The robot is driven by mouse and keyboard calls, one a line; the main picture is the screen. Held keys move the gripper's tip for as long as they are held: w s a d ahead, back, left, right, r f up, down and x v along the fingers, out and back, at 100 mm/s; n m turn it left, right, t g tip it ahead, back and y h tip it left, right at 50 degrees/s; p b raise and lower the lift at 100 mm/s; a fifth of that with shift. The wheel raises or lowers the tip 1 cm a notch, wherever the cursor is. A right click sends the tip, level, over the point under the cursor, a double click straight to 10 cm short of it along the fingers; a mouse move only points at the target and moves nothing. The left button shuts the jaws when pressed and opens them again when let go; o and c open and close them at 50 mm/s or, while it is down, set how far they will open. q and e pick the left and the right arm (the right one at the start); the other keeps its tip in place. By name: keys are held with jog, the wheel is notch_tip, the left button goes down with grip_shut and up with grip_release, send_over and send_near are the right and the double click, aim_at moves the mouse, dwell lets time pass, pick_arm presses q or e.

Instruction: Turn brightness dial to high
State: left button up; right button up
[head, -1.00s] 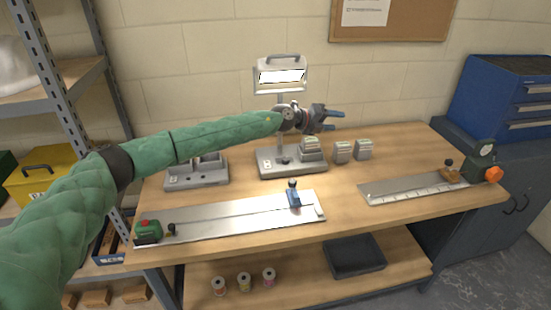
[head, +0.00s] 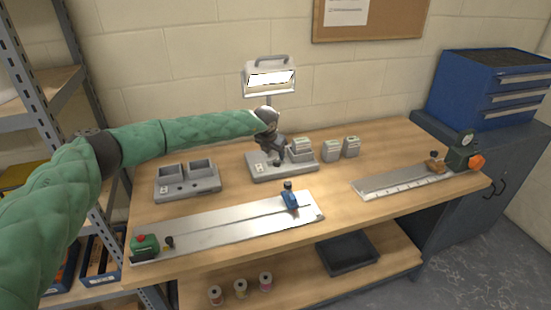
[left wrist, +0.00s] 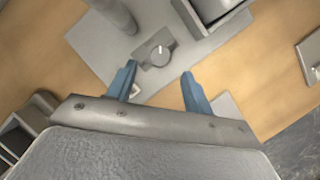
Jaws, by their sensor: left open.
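The lamp (head: 270,78) has a lit white panel on a post above a grey base marked B (head: 258,172). In the left wrist view, the round grey dial (left wrist: 160,56) with a pale pointer mark sits on a small darker plate on the base. My left gripper (head: 277,160) points down over the base. In the left wrist view its blue fingers (left wrist: 159,74) are open and empty, one on each side of the dial in the picture. Whether they touch it cannot be told. The head view does not show the dial clearly behind the gripper. My right gripper is not in view.
A grey container (head: 301,152) sits on the base's right side, close to my gripper. A two-bin holder (head: 186,187) is left. A long metal rail (head: 225,228) lies in front, and a ruled rail (head: 395,182) lies right.

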aim_at(276, 161)
pick_arm(q)
jog(key=shift+p+x, duration=1)
jog(key=shift+x, duration=1.7)
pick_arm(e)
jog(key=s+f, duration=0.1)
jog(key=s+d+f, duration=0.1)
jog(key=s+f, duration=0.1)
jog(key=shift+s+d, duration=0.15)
pick_arm(q)
jog(key=shift+c, duration=0.2)
